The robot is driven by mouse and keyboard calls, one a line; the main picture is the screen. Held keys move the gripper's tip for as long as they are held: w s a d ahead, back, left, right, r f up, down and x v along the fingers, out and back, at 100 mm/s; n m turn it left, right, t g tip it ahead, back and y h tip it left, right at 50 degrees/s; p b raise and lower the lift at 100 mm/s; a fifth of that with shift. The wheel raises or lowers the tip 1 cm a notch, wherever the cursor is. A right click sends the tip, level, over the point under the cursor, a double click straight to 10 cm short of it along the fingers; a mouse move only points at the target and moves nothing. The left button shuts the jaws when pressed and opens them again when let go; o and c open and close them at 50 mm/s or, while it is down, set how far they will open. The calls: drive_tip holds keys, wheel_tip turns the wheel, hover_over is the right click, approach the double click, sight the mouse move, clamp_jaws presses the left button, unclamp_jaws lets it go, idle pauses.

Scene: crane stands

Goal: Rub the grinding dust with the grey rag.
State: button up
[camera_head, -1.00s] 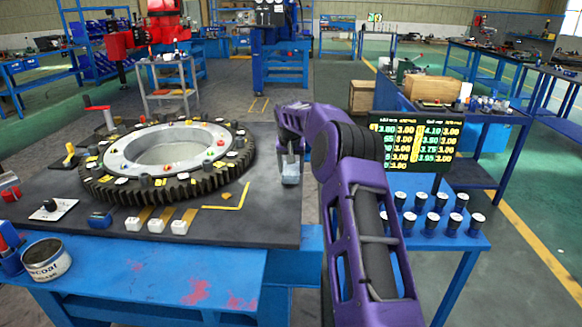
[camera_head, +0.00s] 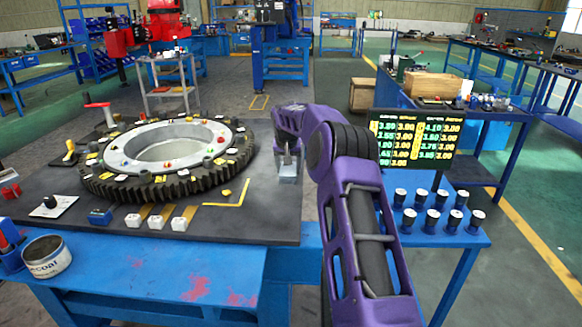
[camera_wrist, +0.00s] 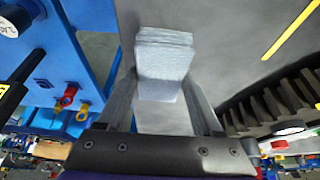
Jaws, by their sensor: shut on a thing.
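The grey rag (camera_wrist: 165,72) is a pale grey folded pad between my two fingers in the wrist view. My gripper (camera_head: 288,152) is shut on it above the right part of the dark tabletop (camera_head: 240,228), to the right of the big toothed ring (camera_head: 205,180). The rag also shows below my fingers in the head view (camera_head: 288,172). It is at or very near the tabletop; I cannot tell if it touches. The grinding dust does not stand out clearly; the tabletop near the rag looks only faintly paler.
Yellow corner marking (camera_head: 240,195) lies left of the rag. White-topped blocks (camera_head: 179,224) and a can (camera_head: 46,257) stand toward the front left. A lit display (camera_head: 415,138) and several dark cylinders (camera_head: 455,221) are on the blue table at right. Tabletop between ring and rag is mostly clear.

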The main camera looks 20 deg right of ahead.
drive_tip(key=shift+w+a+r+p, duration=0.1)
drive_tip(key=shift+w+a+p, duration=0.1)
drive_tip(key=shift+a, duration=0.25)
drive_tip(key=shift+w+a+r+p, duration=0.1)
drive_tip(key=shift+w+a+p, duration=0.1)
drive_tip(key=shift+a, duration=0.2)
drive_tip(key=shift+w+a+f+p, duration=0.1)
drive_tip(key=shift+w+a+p, duration=0.1)
drive_tip(key=shift+a+p, duration=0.3)
drive_tip(key=shift+s+d+f, duration=0.15)
drive_tip(key=shift+d+f, duration=0.05)
drive_tip(key=shift+s+d+f+b, duration=0.15)
drive_tip(key=shift+s+d+b, duration=0.2)
drive_tip(key=shift+d, duration=0.5)
drive_tip(key=shift+s+d+f+b, duration=0.1)
drive_tip(key=shift+s+d+b, duration=0.1)
drive_tip(key=shift+s+d, duration=0.45)
drive_tip(key=shift+w+d, duration=0.15)
drive_tip(key=shift+w, duration=0.05)
drive_tip(key=shift+w+r+p, duration=0.15)
drive_tip(key=shift+r+p, duration=2.2)
drive_tip(key=shift+r, duration=0.8)
